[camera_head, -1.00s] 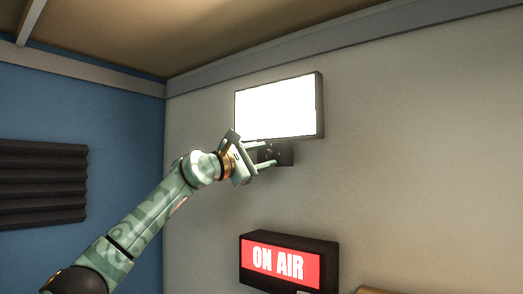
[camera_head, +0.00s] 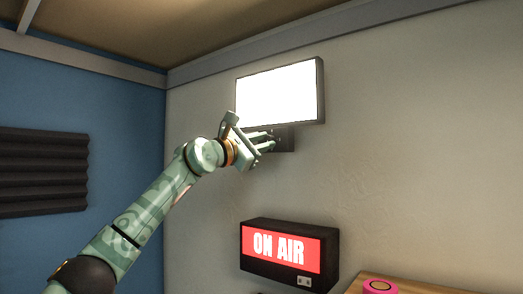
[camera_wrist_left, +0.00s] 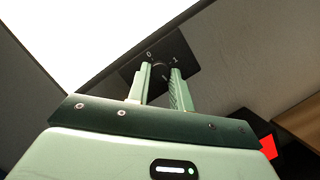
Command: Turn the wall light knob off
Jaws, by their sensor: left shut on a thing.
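The wall light (camera_head: 281,92) is a bright white lit panel in a dark frame on the wall. Its dark knob plate (camera_head: 286,139) sits just below the panel. In the left wrist view the plate (camera_wrist_left: 185,50) shows the marks 0 and 1, with the round knob (camera_wrist_left: 160,71) between my fingertips. My left gripper (camera_head: 270,141) is at the plate, and in the left wrist view its two fingers (camera_wrist_left: 160,75) are shut on the knob from both sides. The fingers hide part of the knob, so its exact setting is hard to tell. My right gripper is not in view.
A lit red ON AIR sign (camera_head: 289,250) in a dark box is on the wall below. A wooden surface (camera_head: 420,287) with a pink round object (camera_head: 380,287) is at the lower right. Dark foam panels (camera_head: 42,172) hang on the blue wall at left.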

